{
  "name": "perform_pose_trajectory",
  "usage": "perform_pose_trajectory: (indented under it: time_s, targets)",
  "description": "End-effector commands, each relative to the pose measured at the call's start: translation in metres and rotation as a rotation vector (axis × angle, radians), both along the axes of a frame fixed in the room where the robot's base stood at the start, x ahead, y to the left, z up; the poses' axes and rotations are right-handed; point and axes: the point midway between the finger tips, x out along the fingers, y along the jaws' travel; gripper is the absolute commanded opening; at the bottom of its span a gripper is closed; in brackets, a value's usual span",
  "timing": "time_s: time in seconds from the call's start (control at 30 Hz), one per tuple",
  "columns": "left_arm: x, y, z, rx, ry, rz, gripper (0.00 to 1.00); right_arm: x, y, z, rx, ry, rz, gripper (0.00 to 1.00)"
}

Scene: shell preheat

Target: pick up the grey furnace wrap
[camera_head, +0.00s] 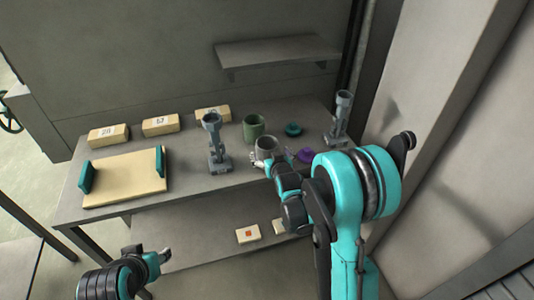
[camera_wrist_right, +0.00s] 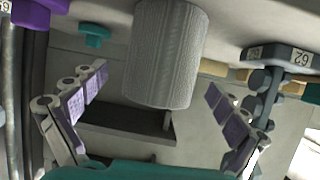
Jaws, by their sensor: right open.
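The grey furnace wrap (camera_head: 267,146) is a short grey cylinder standing on the table, partly hidden behind my right gripper in the head view. In the right wrist view the wrap (camera_wrist_right: 166,52) shows a ribbed side and lies between the spread fingers. My right gripper (camera_head: 262,163) is open at the near side of the wrap; it also shows in the right wrist view (camera_wrist_right: 158,84), with purple-padded fingers apart on both sides and visible gaps to the wrap. My left gripper (camera_head: 162,256) is low, in front of the table at the lower left, and its finger opening is unclear.
A green cup (camera_head: 254,127) stands just behind the wrap. Grey stands (camera_head: 215,147) and (camera_head: 341,117) rise left and right. A purple piece (camera_head: 305,156) and teal piece (camera_head: 293,129) lie to the right. A beige board (camera_head: 123,175) with teal handles lies left.

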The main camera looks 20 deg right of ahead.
Motion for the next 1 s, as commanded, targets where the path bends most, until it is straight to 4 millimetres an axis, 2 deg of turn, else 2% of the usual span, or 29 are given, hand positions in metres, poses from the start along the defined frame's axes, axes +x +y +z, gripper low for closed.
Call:
perform_pose_trajectory:
  time_s: [0.1,0.23,0.5,0.53,0.7,0.73,1.0]
  targets:
    - [0.000,0.000,-0.008,0.000,0.000,0.000,0.40,0.016,0.000,-0.016,0.000,0.000,0.000,0.98]
    - [0.000,0.000,-0.010,0.000,0.000,0.000,0.40,0.030,0.000,-0.020,0.000,0.000,0.000,0.98]
    - [0.000,0.000,-0.009,0.000,0.000,0.000,0.40,0.034,0.000,-0.020,0.000,0.001,0.000,0.98]
    - [0.000,0.000,-0.009,0.000,0.000,0.000,0.40,0.034,0.000,-0.020,0.000,0.001,0.000,0.95]
    - [0.000,0.000,-0.009,0.000,0.000,0.000,0.40,0.034,0.000,-0.020,0.000,0.001,0.000,0.50]
    - [0.000,0.000,-0.009,0.000,0.000,0.000,0.40,0.034,0.000,-0.020,0.000,0.001,0.000,0.45]
    - [0.000,0.000,-0.009,0.000,0.000,0.000,0.40,0.034,0.000,-0.020,0.000,0.001,0.000,0.44]
